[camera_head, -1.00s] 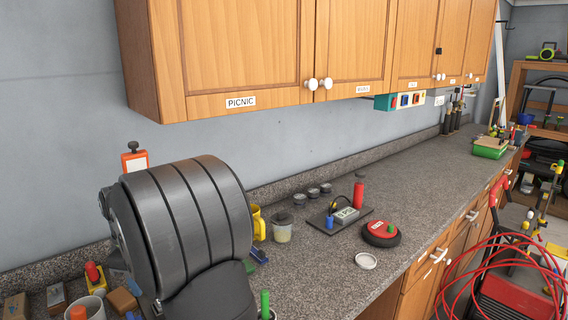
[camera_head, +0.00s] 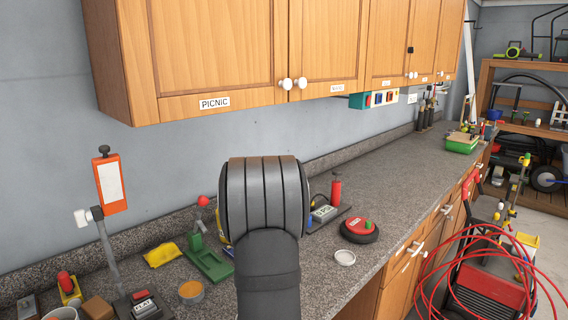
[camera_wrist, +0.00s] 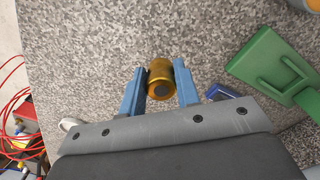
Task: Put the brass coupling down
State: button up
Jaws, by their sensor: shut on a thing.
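The brass coupling (camera_wrist: 160,76) shows in the wrist view as a short gold cylinder with a dark round end. My gripper (camera_wrist: 160,88) is shut on it, one blue finger on each side. Speckled grey countertop (camera_wrist: 110,45) lies behind it; I cannot tell whether the coupling touches the counter or hangs above it. In the head view my dark grey arm stands over the counter (camera_head: 400,180) and hides the gripper and the coupling.
A green stand (camera_head: 208,262) is left of my arm; it also shows in the wrist view (camera_wrist: 272,68). A red-topped round tin (camera_head: 359,229), a white lid (camera_head: 345,257) and a red bottle (camera_head: 336,190) are to the right. Clear counter extends toward the green tray (camera_head: 461,146).

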jog(key=d+m, duration=0.1)
jog(key=d, duration=0.1)
jog(key=d+m, duration=0.1)
jog(key=d, duration=0.1)
jog(key=d+f, duration=0.1)
jog(key=d, duration=0.1)
jog(key=shift+w+d+f+m, duration=0.1)
jog(key=shift+w+d+m, duration=0.2)
jog(key=shift+w+m, duration=0.1)
